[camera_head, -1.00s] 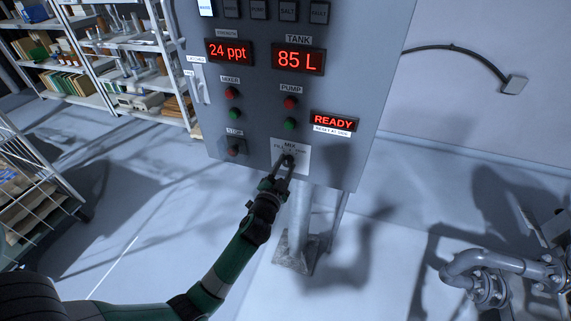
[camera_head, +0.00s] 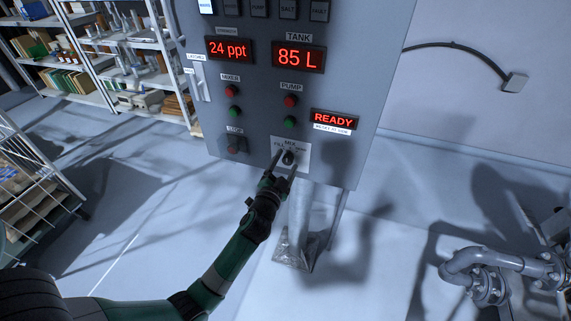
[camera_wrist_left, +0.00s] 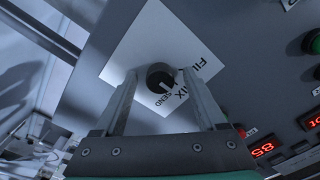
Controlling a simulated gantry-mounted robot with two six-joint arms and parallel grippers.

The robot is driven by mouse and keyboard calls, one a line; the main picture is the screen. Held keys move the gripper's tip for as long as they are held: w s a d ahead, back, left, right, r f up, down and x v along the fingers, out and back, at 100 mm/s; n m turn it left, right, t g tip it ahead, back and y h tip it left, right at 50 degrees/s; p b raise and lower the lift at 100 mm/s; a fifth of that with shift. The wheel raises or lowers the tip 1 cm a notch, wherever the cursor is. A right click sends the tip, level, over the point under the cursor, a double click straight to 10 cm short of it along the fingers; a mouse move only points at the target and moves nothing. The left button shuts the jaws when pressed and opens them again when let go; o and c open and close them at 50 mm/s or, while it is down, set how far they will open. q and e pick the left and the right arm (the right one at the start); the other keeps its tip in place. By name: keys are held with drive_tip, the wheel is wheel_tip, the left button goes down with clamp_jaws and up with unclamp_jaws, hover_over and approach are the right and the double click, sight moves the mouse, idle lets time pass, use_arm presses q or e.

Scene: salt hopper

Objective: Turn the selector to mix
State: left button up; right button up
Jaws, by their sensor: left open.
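The selector (camera_head: 289,158) is a small black round knob on a white label plate (camera_head: 303,165) low on the grey panel. The wrist view shows the knob (camera_wrist_left: 160,76) with a pale mark, and FILL, MIX and SEND printed beside it. The mark points toward the side with MIX and SEND; its exact setting is hard to tell. My left gripper (camera_head: 286,159) is open, with its fingers on either side of the knob. In the left wrist view the gripper (camera_wrist_left: 159,74) shows gaps between both fingers and the knob. My right gripper is not in view.
A post (camera_head: 299,215) stands below. Pipes (camera_head: 495,262) lie at lower right.

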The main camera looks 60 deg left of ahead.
use_arm(q)
drive_tip(key=v, duration=1.1)
drive_tip(key=shift+s+d+p, duration=0.2)
drive_tip(key=shift+d+p, duration=0.05)
drive_tip(key=shift+p, duration=0.05)
drive_tip(key=w+d+r+n+t+p, duration=0.1)
drive_tip(key=w+d+r+t, duration=0.35)
drive_tip(key=r, duration=0.95)
drive_tip(key=w+d+r+n+t, duration=0.25)
drive_tip(key=w+d+r, duration=0.3)
drive_tip(key=r, duration=0.85)
drive_tip(key=s+d+r+m+t+h, duration=0.2)
drive_tip(key=s+d+r+t+h, duration=0.35)
drive_tip(key=r, duration=0.55)
drive_tip(key=s+d+r+m+t+h, duration=0.1)
drive_tip(key=s+d+r+t+h, duration=0.15)
drive_tip(key=d+r+h, duration=0.6)
wheel_tip(320, 180, up, 39)
drive_tip(key=w+m+p, duration=0.1)
drive_tip(key=p, duration=3.7)
drive_tip(key=shift+w+d+r+h, duration=0.25)
drive_tip(key=shift+w+d+h, duration=0.1)
drive_tip(key=shift+d+h, duration=0.1)
